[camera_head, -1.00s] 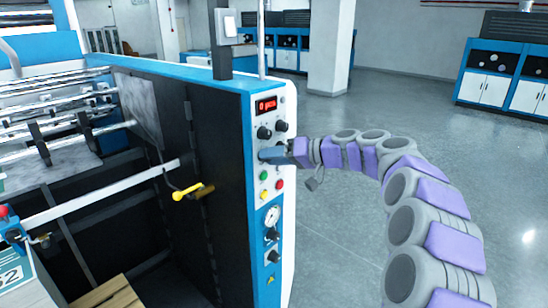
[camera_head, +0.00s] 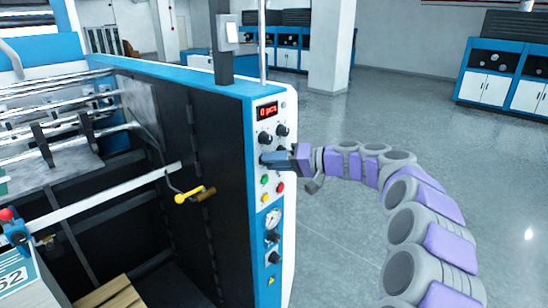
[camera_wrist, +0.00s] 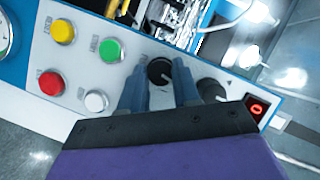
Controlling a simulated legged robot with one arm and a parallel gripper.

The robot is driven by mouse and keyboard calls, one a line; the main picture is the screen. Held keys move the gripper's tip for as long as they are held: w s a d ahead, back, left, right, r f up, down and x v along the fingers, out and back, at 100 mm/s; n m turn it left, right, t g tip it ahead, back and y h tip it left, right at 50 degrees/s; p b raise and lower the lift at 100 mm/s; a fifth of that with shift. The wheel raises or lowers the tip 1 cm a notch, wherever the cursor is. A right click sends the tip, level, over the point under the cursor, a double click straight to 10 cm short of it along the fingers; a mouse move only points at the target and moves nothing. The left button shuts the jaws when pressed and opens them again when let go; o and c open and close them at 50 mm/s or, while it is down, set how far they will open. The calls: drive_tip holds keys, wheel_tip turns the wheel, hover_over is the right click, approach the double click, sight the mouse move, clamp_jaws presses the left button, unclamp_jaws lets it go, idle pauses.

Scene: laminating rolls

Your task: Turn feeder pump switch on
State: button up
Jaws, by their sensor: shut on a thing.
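The control panel (camera_head: 269,240) is on the end face of the blue and white machine. My gripper (camera_head: 268,159) reaches it from the right, below the upper knobs. In the wrist view my two fingers (camera_wrist: 160,84) are on either side of a black rotary switch (camera_wrist: 159,70) and shut on it. In the body view the fingers hide this switch. Its label is not readable, so I cannot confirm it as the feeder pump switch. A second black knob (camera_wrist: 212,90) is right of the fingers in the wrist view.
Green (camera_wrist: 110,50), white (camera_wrist: 96,101), yellow (camera_wrist: 62,31) and red (camera_wrist: 51,83) buttons are close to the fingers. A red display (camera_head: 267,111) is above the knobs, and a gauge (camera_head: 273,217) is lower. A yellow handle (camera_head: 188,195) is on the left. The floor on the right is clear.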

drive_tip(key=shift+f+m+t+y+p, duration=0.15)
drive_tip(key=shift+m+y+p, duration=0.5)
drive_tip(key=shift+m+p, duration=0.5)
drive_tip(key=shift+f+m+t+y+p, duration=0.2)
drive_tip(key=shift+m+y+p, duration=0.5)
drive_tip(key=shift+m, duration=0.9)
drive_tip(key=shift+f+m+t+y+p, duration=0.15)
drive_tip(key=shift+m+y+p, duration=0.4)
drive_tip(key=shift+m+p, duration=0.65)
drive_tip(key=shift+f+m, duration=0.1)
drive_tip(key=shift+m, duration=0.25)
drive_tip(key=o, duration=1)
drive_tip(key=shift+w+d, duration=0.1)
drive_tip(key=shift+w, duration=0.05)
drive_tip(key=shift+o, duration=0.2)
drive_tip(key=p+v, duration=0.1)
drive_tip(key=v, duration=1.6)
drive_tip(key=shift+d, duration=0.25)
